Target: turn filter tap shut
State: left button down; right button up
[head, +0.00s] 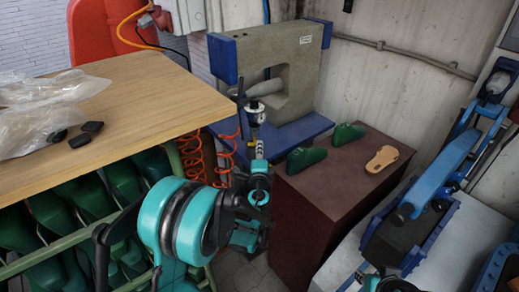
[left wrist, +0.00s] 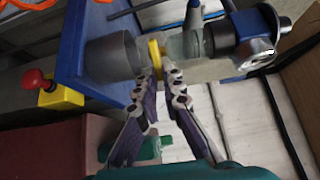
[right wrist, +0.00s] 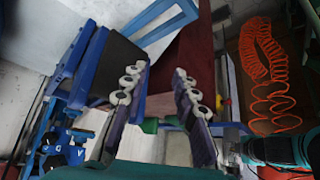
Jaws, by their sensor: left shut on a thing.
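The filter (head: 256,108) stands in front of the stone-coloured machine in the head view. In the left wrist view it lies sideways, with a grey cylinder (left wrist: 108,56), a clear section and a round gauge (left wrist: 258,60). The yellow filter tap (left wrist: 155,57) sits between the cylinder and the clear section. My left gripper (left wrist: 163,72) is shut on the tap, its fingertips hiding part of it. It also shows in the head view (head: 258,157). My right gripper (right wrist: 158,70) is open and empty in the right wrist view; only part of that arm shows low in the head view.
A wooden table (head: 150,85) with plastic bags and dark pieces stands at left. A dark red box (head: 330,195) holds two green lasts and a tan sole. A blue machine (head: 430,190) stands at right. Orange coiled hoses (head: 190,155) hang beside the table.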

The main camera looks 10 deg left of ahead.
dwell(0.3)
pick_arm(q)
jog(key=c, duration=1.7)
grip_release()
jog(key=v, duration=1.2)
jog(key=shift+f, duration=0.1)
jog(key=shift+a, duration=0.1)
